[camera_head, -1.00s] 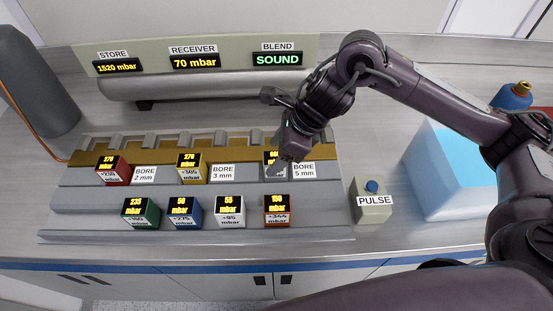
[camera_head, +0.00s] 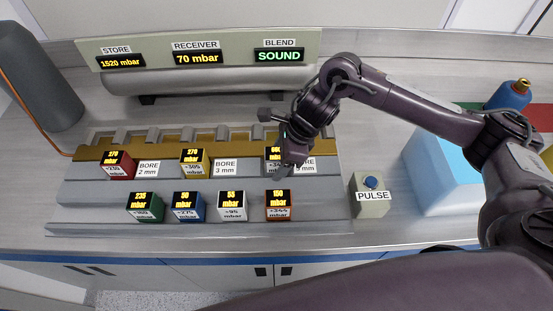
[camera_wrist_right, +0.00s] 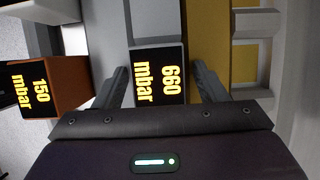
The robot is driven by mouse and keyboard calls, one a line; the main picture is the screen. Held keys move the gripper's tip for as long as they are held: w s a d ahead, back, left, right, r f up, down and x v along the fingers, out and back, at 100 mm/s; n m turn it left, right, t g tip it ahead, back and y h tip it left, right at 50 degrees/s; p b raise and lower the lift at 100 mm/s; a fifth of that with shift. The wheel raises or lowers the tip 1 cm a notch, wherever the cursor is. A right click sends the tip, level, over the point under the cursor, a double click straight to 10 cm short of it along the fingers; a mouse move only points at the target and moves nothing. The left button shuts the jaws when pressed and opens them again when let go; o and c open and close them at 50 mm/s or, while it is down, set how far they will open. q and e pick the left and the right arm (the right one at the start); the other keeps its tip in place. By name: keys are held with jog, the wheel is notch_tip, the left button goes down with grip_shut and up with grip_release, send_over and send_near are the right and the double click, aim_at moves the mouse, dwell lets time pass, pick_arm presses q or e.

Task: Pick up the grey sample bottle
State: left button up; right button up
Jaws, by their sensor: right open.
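The block with the 660 mbar display (camera_head: 272,154), which looks like the grey sample bottle, stands at the right end of the upper step of the rack. Its lower part is hidden by my right gripper (camera_head: 284,166) in the head view. In the right wrist view, the 660 mbar display (camera_wrist_right: 158,78) sits between the two fingers of my open right gripper (camera_wrist_right: 162,85), one finger on each side. I cannot tell whether the fingers touch it. My left gripper is not in view.
Red (camera_head: 120,166) and yellow (camera_head: 194,163) blocks share the upper step. Green (camera_head: 145,207), blue (camera_head: 187,207), white (camera_head: 231,206) and orange (camera_head: 278,206) blocks stand on the lower step. A PULSE button box (camera_head: 370,206) is right of the rack.

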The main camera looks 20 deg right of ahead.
jog(key=c, duration=1.2)
jog(key=shift+o, duration=0.2)
jog(key=shift+r, duration=0.1)
